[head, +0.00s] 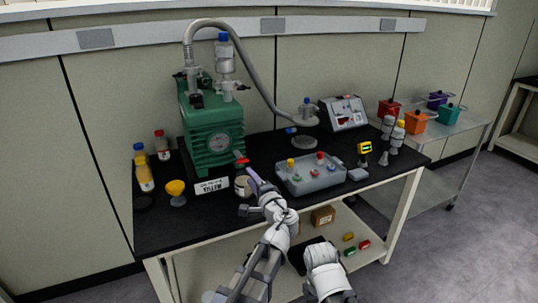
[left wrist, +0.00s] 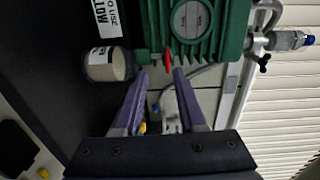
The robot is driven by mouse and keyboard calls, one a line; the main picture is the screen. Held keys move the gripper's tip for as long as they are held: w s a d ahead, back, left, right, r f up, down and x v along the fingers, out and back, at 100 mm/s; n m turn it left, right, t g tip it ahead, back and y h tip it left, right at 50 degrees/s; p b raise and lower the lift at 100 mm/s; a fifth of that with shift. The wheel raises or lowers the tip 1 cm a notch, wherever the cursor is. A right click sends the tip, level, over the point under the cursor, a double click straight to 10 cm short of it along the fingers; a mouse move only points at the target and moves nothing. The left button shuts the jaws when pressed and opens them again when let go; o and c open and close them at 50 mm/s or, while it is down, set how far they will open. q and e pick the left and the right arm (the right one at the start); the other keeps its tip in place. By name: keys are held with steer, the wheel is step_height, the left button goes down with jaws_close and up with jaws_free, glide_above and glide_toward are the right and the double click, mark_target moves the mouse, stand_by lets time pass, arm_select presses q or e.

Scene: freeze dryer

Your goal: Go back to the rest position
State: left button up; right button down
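The green pump of the freeze dryer (head: 212,130) stands on the black bench top (head: 165,225), with a red lever (head: 242,161) low on its right side. My left gripper (head: 251,176) reaches up from the front, its purple fingers close to that lever. In the left wrist view my left gripper (left wrist: 160,74) is open, and the red lever (left wrist: 168,62) shows between and just beyond the fingertips. I cannot tell whether they touch it. Nothing is held. A white link of my right arm shows at the bottom of the head view; the right gripper is not in view.
A jar (head: 243,187) stands beside my left fingers. A grey tray box (head: 310,175) with coloured knobs sits to the right. Bottles (head: 144,170) and a yellow funnel (head: 176,190) stand left. A side cart (head: 445,140) carries coloured boxes. Floor at right is clear.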

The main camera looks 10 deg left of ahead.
arm_select(q)
steer(key=s+f+n+g+h, duration=0.2)
steer(key=s+f+n+g, duration=0.5)
steer(key=s+f, duration=0.5)
steer(key=s+d+f+g+h, duration=0.35)
steer(key=s+d+f, duration=0.2)
steer(key=s, duration=0.25)
steer(key=s+d+f+g+h, duration=0.35)
steer(key=s+d, duration=0.25)
steer(key=s, duration=0.2)
step_height(320, 180, up, 14)
steer(key=p, duration=1.4)
steer(key=shift+d+r+g, duration=0.15)
steer(key=shift+r+g, duration=0.05)
steer(key=shift+g, duration=0.1)
